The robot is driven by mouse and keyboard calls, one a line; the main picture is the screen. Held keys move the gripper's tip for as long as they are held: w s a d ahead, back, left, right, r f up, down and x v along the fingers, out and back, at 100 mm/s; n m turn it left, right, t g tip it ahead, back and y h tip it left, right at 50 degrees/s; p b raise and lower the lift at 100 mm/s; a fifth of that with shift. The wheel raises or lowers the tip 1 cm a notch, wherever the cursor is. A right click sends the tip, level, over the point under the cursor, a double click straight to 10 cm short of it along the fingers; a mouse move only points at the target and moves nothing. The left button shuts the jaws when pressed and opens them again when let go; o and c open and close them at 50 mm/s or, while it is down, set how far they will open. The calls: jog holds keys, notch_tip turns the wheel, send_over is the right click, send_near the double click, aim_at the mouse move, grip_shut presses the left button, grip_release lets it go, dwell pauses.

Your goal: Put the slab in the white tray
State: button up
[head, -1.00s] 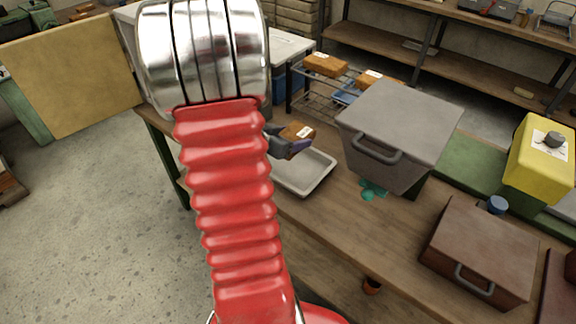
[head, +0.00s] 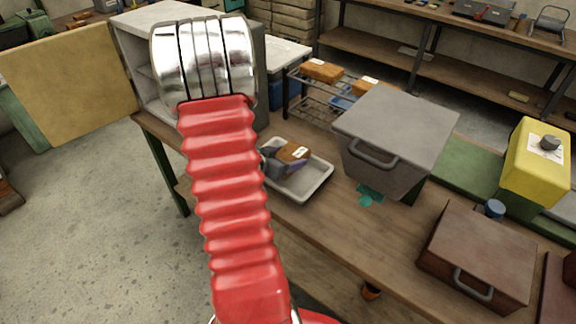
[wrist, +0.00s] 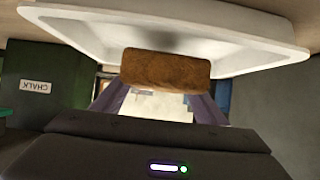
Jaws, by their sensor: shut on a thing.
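The slab (head: 292,153) is an orange-brown block with a white label on top. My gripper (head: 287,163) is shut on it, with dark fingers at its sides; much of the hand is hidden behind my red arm. The white tray (head: 316,190) is shallow and pale, on the wooden bench. The slab is over the tray's inside, low, within its rim as seen from the head. In the wrist view the slab (wrist: 165,70) shows between the fingers (wrist: 160,103), against the tray (wrist: 270,50). I cannot tell whether it touches the tray floor.
A grey lidded bin (head: 392,135) stands just right of the tray, with a teal splat (head: 369,195) by it. A wire rack (head: 305,95) behind holds similar brown blocks (head: 322,70). A grey open cabinet (head: 150,55) stands at left. A brown case (head: 475,255) lies at right.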

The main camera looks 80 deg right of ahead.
jog(key=shift+f, duration=2.05)
jog(key=o, duration=1.4)
jog(key=shift+f, duration=0.1)
jog(key=shift+w+a+r, duration=0.25)
jog(key=shift+a+r, duration=0.2)
jog(key=shift+a, duration=0.05)
jog(key=v, duration=1)
jog(key=shift+w+a, duration=0.15)
jog(key=shift+a, duration=0.25)
